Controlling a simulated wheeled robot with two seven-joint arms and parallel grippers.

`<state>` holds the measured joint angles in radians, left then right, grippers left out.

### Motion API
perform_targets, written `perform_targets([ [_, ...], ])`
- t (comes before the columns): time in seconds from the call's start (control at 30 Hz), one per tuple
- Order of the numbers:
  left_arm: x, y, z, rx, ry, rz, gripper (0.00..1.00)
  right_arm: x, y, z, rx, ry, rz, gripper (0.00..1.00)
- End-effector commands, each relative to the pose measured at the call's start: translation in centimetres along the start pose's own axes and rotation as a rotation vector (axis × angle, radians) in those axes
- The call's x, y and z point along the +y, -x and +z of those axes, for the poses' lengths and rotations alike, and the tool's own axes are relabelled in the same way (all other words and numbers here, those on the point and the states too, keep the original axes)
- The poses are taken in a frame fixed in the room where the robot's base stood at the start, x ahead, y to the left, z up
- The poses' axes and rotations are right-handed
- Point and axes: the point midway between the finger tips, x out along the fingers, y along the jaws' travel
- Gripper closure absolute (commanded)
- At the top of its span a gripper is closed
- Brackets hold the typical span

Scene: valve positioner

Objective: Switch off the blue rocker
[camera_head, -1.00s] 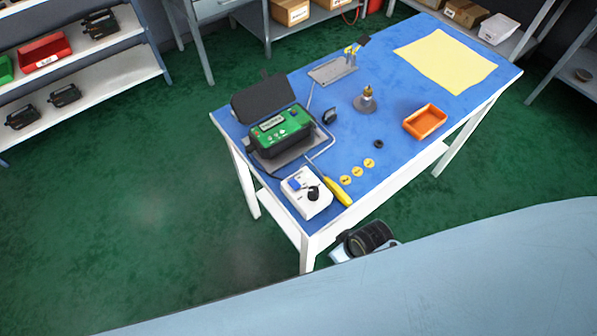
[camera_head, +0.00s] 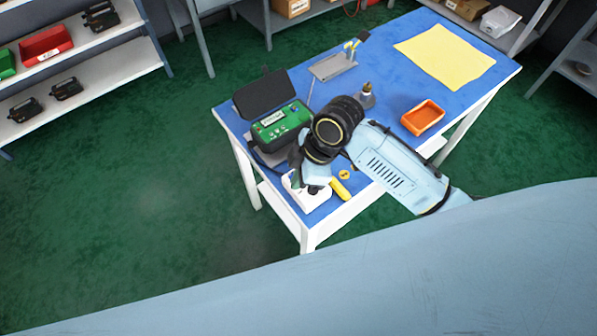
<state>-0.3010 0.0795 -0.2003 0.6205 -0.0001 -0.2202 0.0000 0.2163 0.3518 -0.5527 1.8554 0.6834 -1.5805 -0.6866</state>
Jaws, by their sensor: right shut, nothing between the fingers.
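The white control box (camera_head: 310,201) sits at the near left corner of the blue table. The blue rocker on its top is hidden now behind my right gripper. My right gripper (camera_head: 297,176) is shut and empty, pointing down over the back left part of the box. I cannot tell whether its tips touch the rocker. The black knob on the box is also covered. My left gripper is not in view.
A green device in an open black case (camera_head: 280,123) stands just behind the box. A yellow-handled tool (camera_head: 341,190) lies to its right. An orange tray (camera_head: 423,118) and a yellow sheet (camera_head: 445,56) lie farther right on the blue table (camera_head: 395,85).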

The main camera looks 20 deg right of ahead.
Motion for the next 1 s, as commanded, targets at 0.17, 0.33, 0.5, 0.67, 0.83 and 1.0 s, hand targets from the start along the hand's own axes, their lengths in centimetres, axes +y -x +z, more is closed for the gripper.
perform_targets([
  [0.17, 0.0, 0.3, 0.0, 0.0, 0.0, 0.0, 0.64, 3.9, 3.9, -0.8, -0.058, 0.312, -0.098, 1.0],
  [0.33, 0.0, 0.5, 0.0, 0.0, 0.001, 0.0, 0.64, 5.9, 6.7, -0.7, -0.085, 0.476, -0.17, 1.0],
  [0.5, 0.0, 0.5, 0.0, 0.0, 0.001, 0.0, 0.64, 6.6, 8.0, -0.5, -0.092, 0.535, -0.2, 1.0],
  [0.67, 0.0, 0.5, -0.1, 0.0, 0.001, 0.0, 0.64, 6.6, 8.0, -0.5, -0.091, 0.54, -0.203, 1.0],
  [0.83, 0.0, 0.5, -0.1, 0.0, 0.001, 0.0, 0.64, 6.6, 8.0, -0.6, -0.09, 0.539, -0.202, 1.0],
  [1.0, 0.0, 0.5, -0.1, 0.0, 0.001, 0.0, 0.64, 6.3, 6.8, -0.4, -0.09, 0.538, -0.204, 1.0],
])
